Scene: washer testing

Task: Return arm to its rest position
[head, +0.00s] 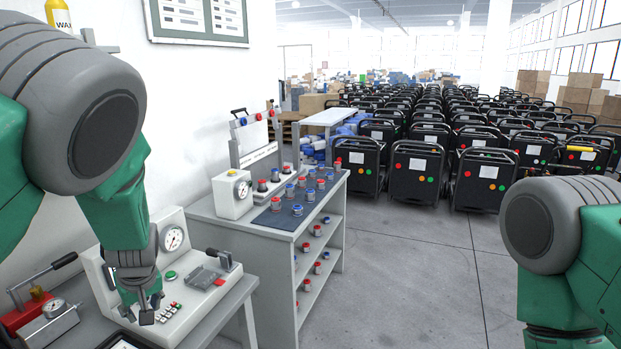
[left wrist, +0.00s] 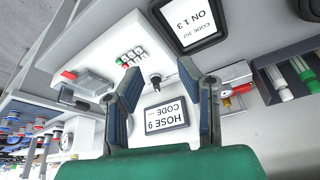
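My left arm comes in from the left in the head view, green and grey. Its gripper (head: 147,308) hangs pointing down over the white test console (head: 90,268). In the left wrist view the two fingers of the left gripper (left wrist: 160,72) stand apart with nothing held between them. A small black knob (left wrist: 155,79) and a tablet reading "HOSE 9 CODE" (left wrist: 166,116) show in the gap. My right arm (head: 570,235) is at the right edge; its gripper is out of view.
The console carries a gauge (head: 173,238) and coloured buttons (head: 168,312). A shelf unit (head: 318,222) with several fittings stands beyond. Black wheeled machines (head: 416,172) fill the back. The floor (head: 420,285) between is clear.

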